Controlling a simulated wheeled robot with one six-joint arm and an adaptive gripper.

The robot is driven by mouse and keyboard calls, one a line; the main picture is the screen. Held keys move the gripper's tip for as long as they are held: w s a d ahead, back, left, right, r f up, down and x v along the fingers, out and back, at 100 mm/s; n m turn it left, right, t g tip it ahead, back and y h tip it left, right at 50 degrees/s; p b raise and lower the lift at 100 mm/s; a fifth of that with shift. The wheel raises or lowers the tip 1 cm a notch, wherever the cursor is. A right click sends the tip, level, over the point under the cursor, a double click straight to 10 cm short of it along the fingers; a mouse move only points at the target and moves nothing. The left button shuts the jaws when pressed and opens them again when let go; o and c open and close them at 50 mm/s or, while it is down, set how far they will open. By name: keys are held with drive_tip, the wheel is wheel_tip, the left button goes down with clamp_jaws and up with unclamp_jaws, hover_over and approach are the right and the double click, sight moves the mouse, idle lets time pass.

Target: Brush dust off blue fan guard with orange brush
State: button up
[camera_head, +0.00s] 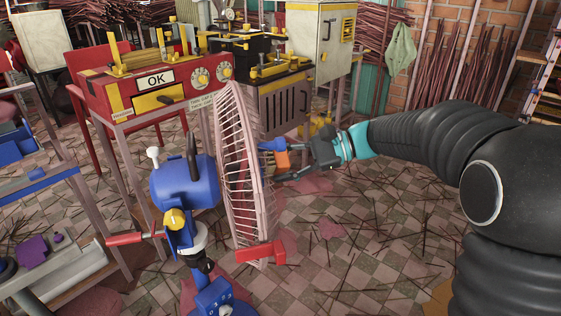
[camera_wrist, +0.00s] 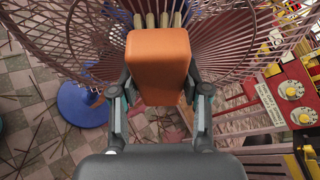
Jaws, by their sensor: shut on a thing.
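The fan stands in the middle of the head view, with a blue motor body (camera_head: 184,187) and a round wire guard (camera_head: 236,170). The guard's wires look dusty pink rather than blue. My gripper (camera_head: 293,161) is on the guard's right side and shut on the orange brush (camera_head: 282,159). In the wrist view the orange brush (camera_wrist: 158,62) sits between my fingers (camera_wrist: 160,92), its pale bristles (camera_wrist: 165,20) pointing at the guard (camera_wrist: 235,45). The bristles overlap the wires in the picture; I cannot tell whether they touch. The brush partly hides the guard's middle.
A red machine (camera_head: 150,85) with an OK sign stands behind the fan at left. A black and yellow machine (camera_head: 285,100) stands behind it. A red clamp-like part (camera_head: 262,252) is at the guard's bottom. The tiled floor (camera_head: 370,230) at right is open, strewn with thin sticks.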

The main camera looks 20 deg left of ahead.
drive_tip(key=shift+d, duration=0.1)
idle(0.3)
drive_tip(key=shift+w+d+p, duration=0.3)
drive_tip(key=shift+w+d, duration=0.2)
drive_tip(key=shift+d, duration=0.3)
drive_tip(key=shift+w+d+p, duration=0.35)
drive_tip(key=shift+w+d, duration=0.2)
drive_tip(key=shift+d, duration=0.25)
drive_tip(key=shift+w+d+p, duration=0.3)
drive_tip(key=shift+w+d, duration=0.2)
drive_tip(key=shift+d, duration=0.3)
drive_tip(key=shift+w+d, duration=0.1)
drive_tip(key=shift+d, duration=0.05)
drive_tip(key=shift+w+d, duration=0.75)
drive_tip(key=shift+d, duration=0.35)
drive_tip(key=w+d, duration=0.8)
drive_tip(key=d, duration=0.5)
drive_tip(key=shift+w+d, duration=0.15)
drive_tip(key=shift+w, duration=0.25)
